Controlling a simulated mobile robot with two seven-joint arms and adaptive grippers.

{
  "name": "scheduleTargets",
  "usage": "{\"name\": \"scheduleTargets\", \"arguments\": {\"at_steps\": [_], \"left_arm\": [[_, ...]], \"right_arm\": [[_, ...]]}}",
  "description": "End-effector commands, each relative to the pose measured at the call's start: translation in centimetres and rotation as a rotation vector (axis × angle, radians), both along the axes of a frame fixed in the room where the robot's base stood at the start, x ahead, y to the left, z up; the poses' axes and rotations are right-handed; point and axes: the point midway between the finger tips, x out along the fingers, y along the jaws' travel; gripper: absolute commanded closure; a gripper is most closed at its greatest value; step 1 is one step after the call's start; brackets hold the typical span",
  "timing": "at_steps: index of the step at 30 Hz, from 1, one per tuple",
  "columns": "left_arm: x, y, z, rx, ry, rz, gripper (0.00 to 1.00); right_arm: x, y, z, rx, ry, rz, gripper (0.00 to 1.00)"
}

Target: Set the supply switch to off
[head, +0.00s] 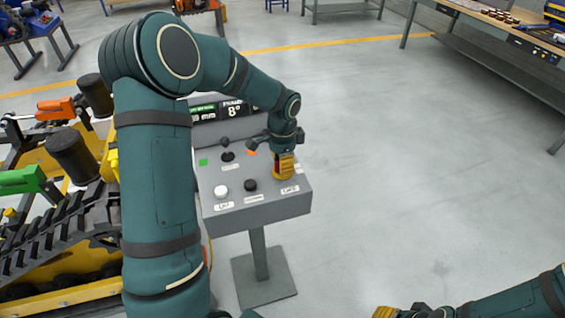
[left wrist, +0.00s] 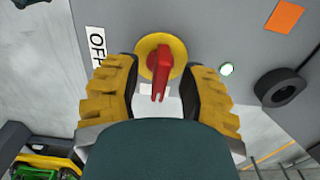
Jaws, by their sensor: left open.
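The supply switch (left wrist: 161,58) is a red rotary handle on a round yellow plate on the grey console face. In the left wrist view its handle points down the picture. An OFF label (left wrist: 97,46) is to the left of the plate. A white label behind the handle is partly hidden. My left gripper (head: 284,166) is open over the right part of the console (head: 262,209), and its yellow fingers stand on either side of the handle. In the head view the gripper hides the switch. My right gripper (head: 386,312) is cut off at the bottom edge.
The console also carries a black joystick (head: 227,155), a white button (head: 221,190), a black button (head: 250,185) and a display (head: 231,111). A yellow tracked machine (head: 60,290) stands close on the left. The floor to the right is clear. Workbenches (head: 495,40) stand at the back.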

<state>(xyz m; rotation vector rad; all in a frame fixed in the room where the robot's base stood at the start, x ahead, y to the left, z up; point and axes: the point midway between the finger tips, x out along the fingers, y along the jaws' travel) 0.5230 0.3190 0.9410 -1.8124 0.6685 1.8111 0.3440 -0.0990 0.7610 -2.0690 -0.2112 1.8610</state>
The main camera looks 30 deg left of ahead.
Motion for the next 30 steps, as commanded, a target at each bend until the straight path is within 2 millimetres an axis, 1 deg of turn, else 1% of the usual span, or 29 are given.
{"name": "scheduleTargets", "arguments": {"at_steps": [4, 5, 6, 9, 20, 26, 30], "left_arm": [[-0.01, 0.01, 0.01, 0.000, 0.000, 0.000, 0.59], [-0.01, 0.01, 0.02, 0.000, 0.000, 0.000, 0.56], [-0.01, 0.01, 0.02, 0.000, 0.000, 0.000, 0.70], [-0.01, 0.01, 0.03, 0.000, 0.000, 0.000, 1.00], [-0.02, -0.02, -0.01, 0.000, 0.001, 0.018, 1.00], [-0.02, -0.01, -0.04, 0.001, 0.002, 0.099, 1.00], [-0.02, -0.04, -0.05, 0.001, 0.002, 0.200, 1.00]], "right_arm": [[-0.01, 0.00, 0.02, 0.000, 0.000, 0.000, 0.53], [-0.01, 0.00, 0.02, 0.000, 0.000, 0.000, 0.53], [0.00, 0.00, 0.02, 0.000, 0.000, 0.000, 0.53], [0.00, -0.01, 0.02, 0.000, 0.000, 0.000, 0.53], [0.00, 0.00, 0.00, 0.000, 0.000, 0.000, 0.53], [-0.01, 0.00, -0.05, 0.000, 0.000, 0.000, 0.53], [-0.02, 0.00, -0.08, 0.000, 0.001, 0.000, 0.53]]}}
